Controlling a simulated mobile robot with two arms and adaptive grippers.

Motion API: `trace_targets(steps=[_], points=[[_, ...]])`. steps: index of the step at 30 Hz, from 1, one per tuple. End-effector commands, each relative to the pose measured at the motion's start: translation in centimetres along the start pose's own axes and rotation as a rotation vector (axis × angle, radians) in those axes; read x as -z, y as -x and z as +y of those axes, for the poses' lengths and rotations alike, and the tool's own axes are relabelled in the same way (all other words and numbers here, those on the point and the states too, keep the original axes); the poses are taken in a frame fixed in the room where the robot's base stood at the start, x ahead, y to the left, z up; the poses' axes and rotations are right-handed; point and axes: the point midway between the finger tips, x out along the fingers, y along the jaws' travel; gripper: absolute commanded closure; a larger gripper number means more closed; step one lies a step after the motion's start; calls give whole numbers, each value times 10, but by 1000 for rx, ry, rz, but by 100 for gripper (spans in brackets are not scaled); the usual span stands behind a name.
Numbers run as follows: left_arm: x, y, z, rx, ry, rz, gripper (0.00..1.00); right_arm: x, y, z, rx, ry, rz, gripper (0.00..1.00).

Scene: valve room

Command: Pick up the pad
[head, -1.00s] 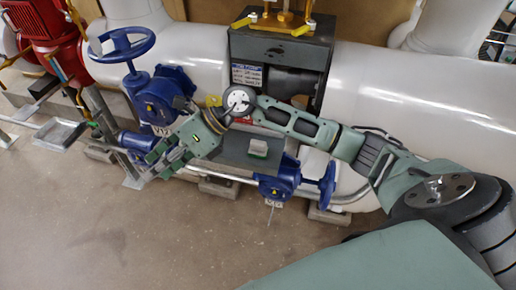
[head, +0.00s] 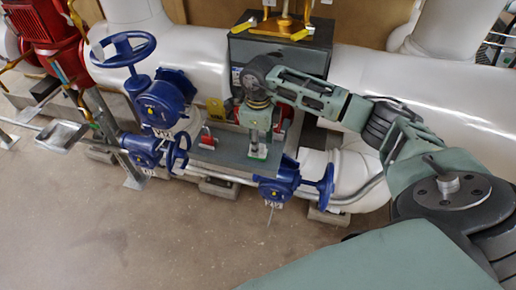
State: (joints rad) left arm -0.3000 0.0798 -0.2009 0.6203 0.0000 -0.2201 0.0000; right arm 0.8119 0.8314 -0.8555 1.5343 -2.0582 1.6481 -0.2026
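The pad (head: 257,152), a small green and white block, lies on the grey shelf (head: 222,157) between the blue valves. My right arm reaches in from the right, and its gripper (head: 256,143) points down directly over the pad. The gripper covers the pad's upper part, and only its lower edge shows. I cannot tell from this view whether the fingers are around the pad or just above it, or how far apart they are. My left gripper is not in view.
Blue valves with handwheels stand left of the shelf (head: 161,103) and at its front right (head: 281,182). A red padlock (head: 208,137) and a yellow tag (head: 215,109) are left of the gripper. A dark box (head: 285,52) stands behind. The floor in front is clear.

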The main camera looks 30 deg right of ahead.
Motion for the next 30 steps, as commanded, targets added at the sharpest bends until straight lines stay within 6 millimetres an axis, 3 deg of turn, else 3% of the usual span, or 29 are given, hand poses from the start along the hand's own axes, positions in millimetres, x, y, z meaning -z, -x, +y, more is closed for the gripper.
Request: trace_targets(steps=[4,11,24,30], points=[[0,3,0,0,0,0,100,0,-13,0,0,0,-1,61],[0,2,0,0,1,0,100,0,-15,0,1,0,-1,61],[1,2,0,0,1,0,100,-1,-14,0,0,1,-2,99],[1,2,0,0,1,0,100,-1,-14,0,0,1,-2,100]])
